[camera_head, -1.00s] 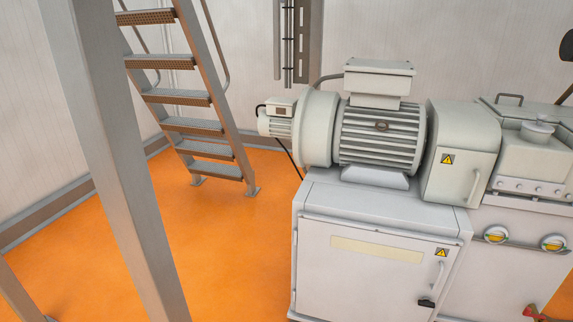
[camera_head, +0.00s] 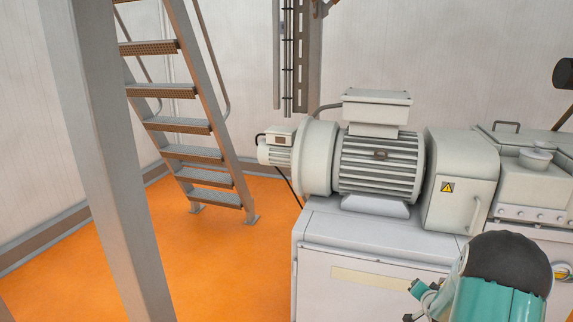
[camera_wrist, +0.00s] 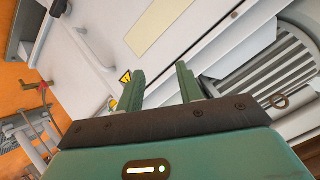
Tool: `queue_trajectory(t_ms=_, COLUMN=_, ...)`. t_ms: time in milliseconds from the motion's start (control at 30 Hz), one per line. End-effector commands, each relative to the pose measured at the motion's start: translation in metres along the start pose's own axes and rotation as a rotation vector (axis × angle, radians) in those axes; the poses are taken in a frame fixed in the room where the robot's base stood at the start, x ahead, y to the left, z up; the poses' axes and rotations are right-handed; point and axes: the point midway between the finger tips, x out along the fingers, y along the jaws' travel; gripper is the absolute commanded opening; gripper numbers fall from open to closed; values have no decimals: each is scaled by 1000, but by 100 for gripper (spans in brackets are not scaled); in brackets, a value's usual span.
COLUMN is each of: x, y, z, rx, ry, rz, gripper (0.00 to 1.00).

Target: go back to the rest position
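My gripper (camera_wrist: 160,82) shows in the wrist view with its two green fingers apart and nothing between them. It is tilted against the machine. The white cabinet front with a yellow warning sign lies beyond the fingers. In the head view my teal arm, with a dark rounded cap, is at the bottom right, in front of the white cabinet (camera_head: 340,285). The fingertips are not clearly seen there.
A grey ribbed motor (camera_head: 380,165) sits on the cabinet, beside a grey housing (camera_head: 460,180). A steel ladder (camera_head: 190,110) stands at the left behind a grey post (camera_head: 115,170). The orange floor (camera_head: 210,265) between ladder and cabinet is clear.

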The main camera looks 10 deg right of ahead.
Motion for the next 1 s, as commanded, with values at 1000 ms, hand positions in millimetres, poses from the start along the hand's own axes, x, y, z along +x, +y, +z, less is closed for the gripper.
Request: queue_trajectory(t_ms=1000, x=-377, y=-247, z=76, rx=-705, ry=-439, rz=-17, gripper=36)
